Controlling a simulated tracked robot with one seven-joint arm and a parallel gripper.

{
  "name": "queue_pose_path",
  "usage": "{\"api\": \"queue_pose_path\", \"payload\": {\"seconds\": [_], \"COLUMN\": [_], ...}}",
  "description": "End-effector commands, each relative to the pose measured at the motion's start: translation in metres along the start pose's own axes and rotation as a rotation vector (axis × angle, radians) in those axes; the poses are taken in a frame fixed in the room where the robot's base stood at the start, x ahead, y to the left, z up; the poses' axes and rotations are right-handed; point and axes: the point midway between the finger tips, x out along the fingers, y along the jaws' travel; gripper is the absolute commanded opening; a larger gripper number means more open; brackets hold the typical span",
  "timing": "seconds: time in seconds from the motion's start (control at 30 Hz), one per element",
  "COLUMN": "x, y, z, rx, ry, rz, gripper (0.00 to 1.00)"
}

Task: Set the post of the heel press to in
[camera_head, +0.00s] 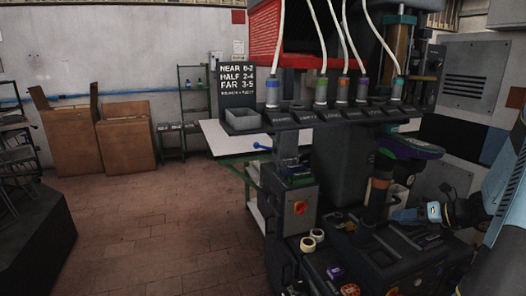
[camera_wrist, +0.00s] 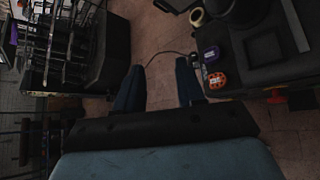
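The heel press (camera_head: 340,150) fills the middle and right of the head view. A dark upright post with an orange band (camera_head: 380,184) stands at its right side. A shoe-like form with a green and purple edge (camera_head: 410,148) sits above it. I cannot tell from these views whether the post is in or out. In the wrist view my gripper (camera_wrist: 158,78) is open and empty, its two dark fingers apart with floor between them. No post shows between them. My blue-grey arm is at the right edge of the head view.
A sign (camera_head: 237,86) reads NEAR, HALF and FAR with number ranges. A control box with a red knob (camera_head: 300,207) is on the press front. Tape rolls (camera_head: 312,238) lie on its base. Cardboard boxes (camera_head: 126,142) stand at back left. The brick floor (camera_head: 180,225) is clear.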

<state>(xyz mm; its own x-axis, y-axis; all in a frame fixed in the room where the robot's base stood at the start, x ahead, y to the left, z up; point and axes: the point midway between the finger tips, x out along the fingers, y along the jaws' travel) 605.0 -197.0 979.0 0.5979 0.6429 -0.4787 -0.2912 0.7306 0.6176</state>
Motion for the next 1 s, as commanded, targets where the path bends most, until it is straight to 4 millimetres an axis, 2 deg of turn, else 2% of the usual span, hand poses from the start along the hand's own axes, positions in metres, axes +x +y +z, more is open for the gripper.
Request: {"api": "queue_pose_path", "payload": {"seconds": [0.03,0.1,0.43,0.7,1.0], "x": [0.005,0.009,0.016,0.005,-0.02], "y": [0.019,0.04,0.134,0.198,0.255], "z": [0.001,-0.001,-0.017,-0.035,-0.055], "rx": [-0.099,-0.232,-0.87,-1.389,-1.959], "ry": [0.05,0.115,0.398,0.598,0.8], "rz": [0.001,0.005,0.064,0.14,0.246], "gripper": [0.39,0.39,0.39,0.39,0.39]}}
